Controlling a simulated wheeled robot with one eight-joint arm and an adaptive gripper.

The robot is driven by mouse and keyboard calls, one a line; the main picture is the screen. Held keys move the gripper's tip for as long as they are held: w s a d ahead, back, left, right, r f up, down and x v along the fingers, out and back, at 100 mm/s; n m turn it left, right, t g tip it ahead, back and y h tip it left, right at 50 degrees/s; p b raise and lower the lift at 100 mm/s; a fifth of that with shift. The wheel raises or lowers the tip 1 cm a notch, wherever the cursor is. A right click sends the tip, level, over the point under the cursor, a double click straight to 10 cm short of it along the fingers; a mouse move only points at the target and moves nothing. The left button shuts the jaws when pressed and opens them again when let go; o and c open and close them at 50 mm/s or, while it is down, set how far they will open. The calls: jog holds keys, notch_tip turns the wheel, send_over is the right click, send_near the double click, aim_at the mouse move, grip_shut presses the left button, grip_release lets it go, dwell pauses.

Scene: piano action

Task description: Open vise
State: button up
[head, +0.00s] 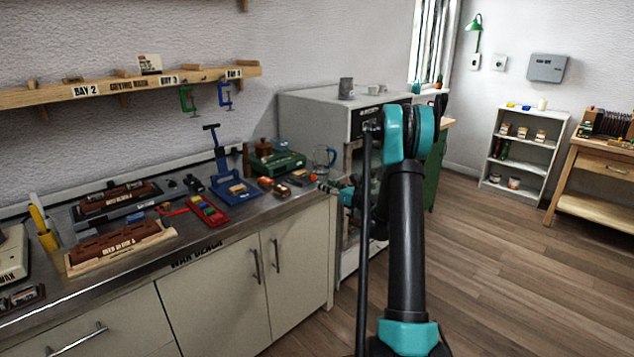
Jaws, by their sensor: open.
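A blue device with a tall upright T-shaped handle (222,158) stands on the bench and looks like the vise or a small press. A pale block with a label lies low at its front, and I cannot tell whether jaws grip it. My gripper (327,186) is small in the view, past the right end of the bench items, at the end of my teal and black arm. It is open, apart from the blue device and to its right. Its fingers are hard to make out against the clutter.
The metal-topped bench (215,232) holds a red tray (209,211), a green box-like device (277,163), a glass jug (324,157) and several brown blocks. A shelf (130,88) with hanging clamps runs above. A grey cabinet (312,112) stands behind my arm. The wooden floor at right is clear.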

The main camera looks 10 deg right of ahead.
aim_at(315, 179)
jog(key=x, duration=0.6)
grip_shut()
dwell(0.3)
